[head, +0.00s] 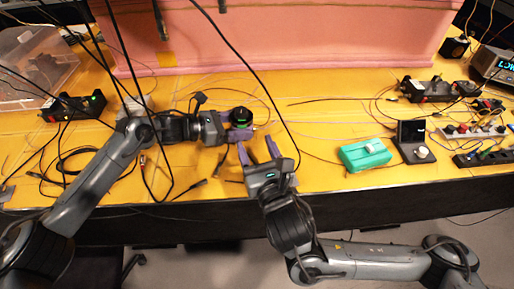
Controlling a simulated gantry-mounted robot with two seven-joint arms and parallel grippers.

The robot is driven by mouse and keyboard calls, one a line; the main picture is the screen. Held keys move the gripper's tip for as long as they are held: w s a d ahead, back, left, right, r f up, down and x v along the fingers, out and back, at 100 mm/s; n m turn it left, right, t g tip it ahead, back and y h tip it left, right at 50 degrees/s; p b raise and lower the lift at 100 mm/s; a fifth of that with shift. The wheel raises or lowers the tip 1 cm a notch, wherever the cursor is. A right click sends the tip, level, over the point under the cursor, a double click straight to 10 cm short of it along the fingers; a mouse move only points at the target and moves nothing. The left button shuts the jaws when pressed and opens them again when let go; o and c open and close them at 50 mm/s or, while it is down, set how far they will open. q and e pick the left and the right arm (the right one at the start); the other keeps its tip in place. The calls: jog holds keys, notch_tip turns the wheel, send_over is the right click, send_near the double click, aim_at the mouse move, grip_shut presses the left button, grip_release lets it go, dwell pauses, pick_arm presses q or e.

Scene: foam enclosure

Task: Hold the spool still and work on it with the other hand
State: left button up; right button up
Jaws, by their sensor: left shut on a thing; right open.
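The spool (241,116) is a small dark round thing with a green band, standing on the yellow table near its middle. My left gripper (241,134) comes in from the left with purple fingers and is shut on the spool's near, lower part. My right gripper (258,152) is just nearer the table's front edge than the spool, its purple fingers apart and pointing up toward it. It looks empty. The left fingers hide part of the spool's lower side.
A green box (365,155) and a small dark device with a knob (413,142) stand on the right. Power strips (428,91) and loose cables lie on both sides. A clear bin (32,67) is at the far left. Pink foam (290,38) walls the back.

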dwell(0.4)
pick_arm(q)
jog(key=o, duration=0.9)
jog(key=shift+a, duration=0.1)
